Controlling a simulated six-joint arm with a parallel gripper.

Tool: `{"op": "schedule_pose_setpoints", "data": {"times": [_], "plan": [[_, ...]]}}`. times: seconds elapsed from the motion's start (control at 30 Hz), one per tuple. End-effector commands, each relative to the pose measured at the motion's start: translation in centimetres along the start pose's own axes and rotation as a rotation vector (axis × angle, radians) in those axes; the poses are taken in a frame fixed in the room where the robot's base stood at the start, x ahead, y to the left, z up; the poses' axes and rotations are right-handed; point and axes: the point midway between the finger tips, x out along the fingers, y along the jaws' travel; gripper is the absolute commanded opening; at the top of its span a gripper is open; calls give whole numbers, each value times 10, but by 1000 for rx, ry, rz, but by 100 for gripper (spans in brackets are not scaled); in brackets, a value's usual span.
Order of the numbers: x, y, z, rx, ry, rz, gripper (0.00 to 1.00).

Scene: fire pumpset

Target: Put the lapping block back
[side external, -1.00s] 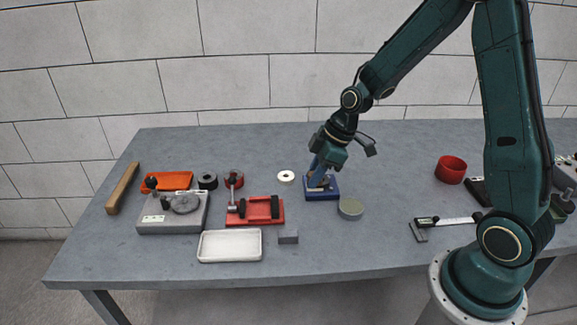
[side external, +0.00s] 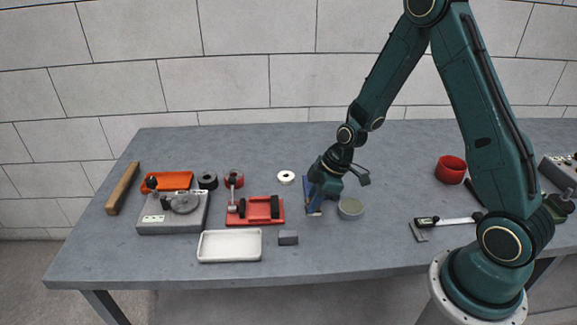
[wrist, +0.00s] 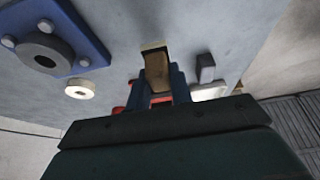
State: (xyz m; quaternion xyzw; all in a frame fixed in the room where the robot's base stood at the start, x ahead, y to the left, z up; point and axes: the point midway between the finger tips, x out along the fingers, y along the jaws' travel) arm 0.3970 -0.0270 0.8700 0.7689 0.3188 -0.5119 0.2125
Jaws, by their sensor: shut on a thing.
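My gripper (side external: 314,206) points down in front of the blue plate, left of the round grey-green disc (side external: 350,208). In the wrist view its blue fingers are shut on a tan-brown block (wrist: 156,68) with a pale end, which I take to be the lapping block. In the side view the block is mostly hidden by the fingers; I cannot tell whether it touches the bench. The blue plate (wrist: 52,40), with a grey ring and bolt heads, lies at the upper left of the wrist view.
A white tray (side external: 203,256), a small grey block (side external: 288,238) and a red fixture (side external: 264,214) stand to the left. A white ring (side external: 286,177) lies behind. A caliper (side external: 445,221) and a red cup (side external: 451,169) are to the right. Bare bench lies in front.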

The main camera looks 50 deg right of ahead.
Motion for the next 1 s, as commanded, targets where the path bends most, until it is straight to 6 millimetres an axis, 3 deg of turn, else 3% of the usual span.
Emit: {"op": "schedule_pose_setpoints", "data": {"times": [0.23,0.73,0.77,0.83,0.87,1.0], "plan": [[20,0,8,1,0,-1,0],[25,0,10,0,0,0,0],[25,0,10,0,0,0,25],[25,0,10,0,0,0,39],[25,0,10,0,0,0,43],[25,0,10,0,0,0,43]]}}
